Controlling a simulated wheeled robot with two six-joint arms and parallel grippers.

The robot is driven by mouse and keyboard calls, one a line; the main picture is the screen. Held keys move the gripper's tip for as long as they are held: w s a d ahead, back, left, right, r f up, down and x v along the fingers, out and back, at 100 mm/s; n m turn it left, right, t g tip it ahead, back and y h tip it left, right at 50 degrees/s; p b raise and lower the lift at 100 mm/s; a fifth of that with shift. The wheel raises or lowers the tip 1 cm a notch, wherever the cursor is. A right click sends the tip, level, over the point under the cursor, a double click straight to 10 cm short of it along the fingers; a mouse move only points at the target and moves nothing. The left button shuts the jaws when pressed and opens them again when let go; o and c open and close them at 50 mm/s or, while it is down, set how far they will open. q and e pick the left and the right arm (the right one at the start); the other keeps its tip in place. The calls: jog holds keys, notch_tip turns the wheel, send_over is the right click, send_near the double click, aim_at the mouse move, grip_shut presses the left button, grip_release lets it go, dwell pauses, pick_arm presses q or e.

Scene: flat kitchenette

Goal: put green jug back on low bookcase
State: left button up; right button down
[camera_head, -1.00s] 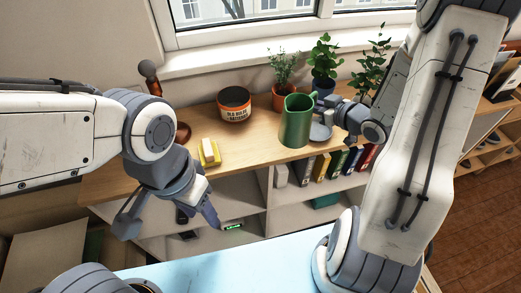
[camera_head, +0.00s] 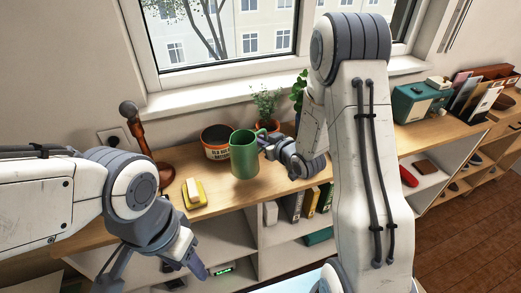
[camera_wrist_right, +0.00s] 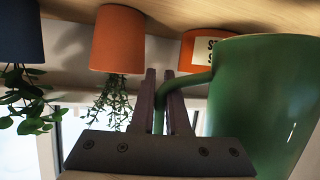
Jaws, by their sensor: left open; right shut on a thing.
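The green jug (camera_head: 244,158) is upright over the wooden top of the low bookcase (camera_head: 222,198), right of the orange-and-white pot. I cannot tell whether its base touches the top. My right gripper (camera_head: 266,145) is shut on the jug's handle from the right side. In the right wrist view, which is upside down, the fingers (camera_wrist_right: 167,100) close around the handle, and the jug (camera_wrist_right: 262,100) fills the right. My left gripper (camera_head: 155,268) is open and empty, low in front of the bookcase at the left.
On the top are a dark-rimmed labelled pot (camera_head: 217,142), a yellow dish (camera_head: 194,194) with a pale block, a brown stand (camera_head: 142,140) and potted plants (camera_head: 267,106). A teal box (camera_head: 420,100) stands further right.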

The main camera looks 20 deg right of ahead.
notch_tip(320, 180, down, 4)
jog(key=shift+w+a, duration=0.1)
jog(key=shift+f, duration=0.15)
jog(key=shift+f, duration=0.15)
jog(key=c, duration=0.9)
grip_release()
